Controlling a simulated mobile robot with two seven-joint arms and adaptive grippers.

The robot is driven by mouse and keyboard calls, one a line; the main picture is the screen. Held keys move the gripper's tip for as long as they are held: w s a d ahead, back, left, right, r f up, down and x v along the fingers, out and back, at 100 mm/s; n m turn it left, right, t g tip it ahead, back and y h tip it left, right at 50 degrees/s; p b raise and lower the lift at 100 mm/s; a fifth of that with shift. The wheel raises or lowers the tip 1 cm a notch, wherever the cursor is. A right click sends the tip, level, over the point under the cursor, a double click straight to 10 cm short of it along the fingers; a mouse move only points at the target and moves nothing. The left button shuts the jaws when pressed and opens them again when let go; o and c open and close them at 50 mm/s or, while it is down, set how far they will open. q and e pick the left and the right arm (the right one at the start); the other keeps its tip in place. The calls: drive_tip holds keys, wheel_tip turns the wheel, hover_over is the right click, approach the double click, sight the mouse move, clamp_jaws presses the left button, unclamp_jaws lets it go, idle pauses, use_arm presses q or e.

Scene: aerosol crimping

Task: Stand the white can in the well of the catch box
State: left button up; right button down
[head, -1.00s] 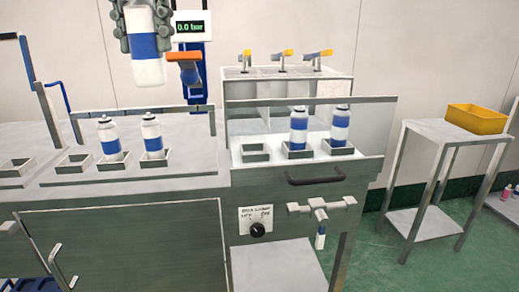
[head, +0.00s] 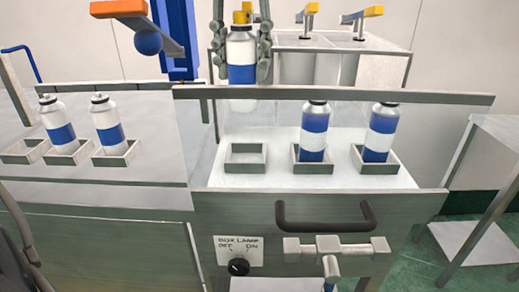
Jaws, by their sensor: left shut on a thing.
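The white can (head: 241,74), with a blue band, is upright in my left gripper (head: 241,52). The gripper's dark fingers are shut on it from both sides. The can hangs above the catch box (head: 229,178), over or slightly behind its empty square well (head: 245,168). Its lower end shows below the line of the box's upper rail (head: 340,95), clear of the well. Two similar blue-banded cans, the middle one (head: 314,130) and the right one (head: 382,130), stand in the box's other wells.
Two more blue-banded cans (head: 57,120) (head: 108,122) stand in holders on the left bench. An orange lever with a blue ball (head: 148,42) juts out left of the held can. Yellow-handled levers (head: 361,14) stand behind. A dark handle (head: 325,213) is on the box front.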

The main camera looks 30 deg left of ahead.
use_arm(q)
wheel_tip(320, 180, down, 6)
drive_tip(key=shift+r, duration=0.1)
wheel_tip(320, 180, down, 4)
drive_tip(key=shift+f, duration=0.3)
use_arm(e)
drive_tip(key=shift+w+r, duration=0.1)
drive_tip(key=shift+r, duration=0.15)
use_arm(q)
drive_tip(key=shift+f, duration=0.1)
drive_tip(key=o, duration=1.2)
use_arm(e)
drive_tip(key=shift+w+a+r, duration=0.1)
drive_tip(key=shift+w+r, duration=0.1)
drive_tip(key=shift+r, duration=0.25)
use_arm(q)
drive_tip(key=shift+o, duration=0.2)
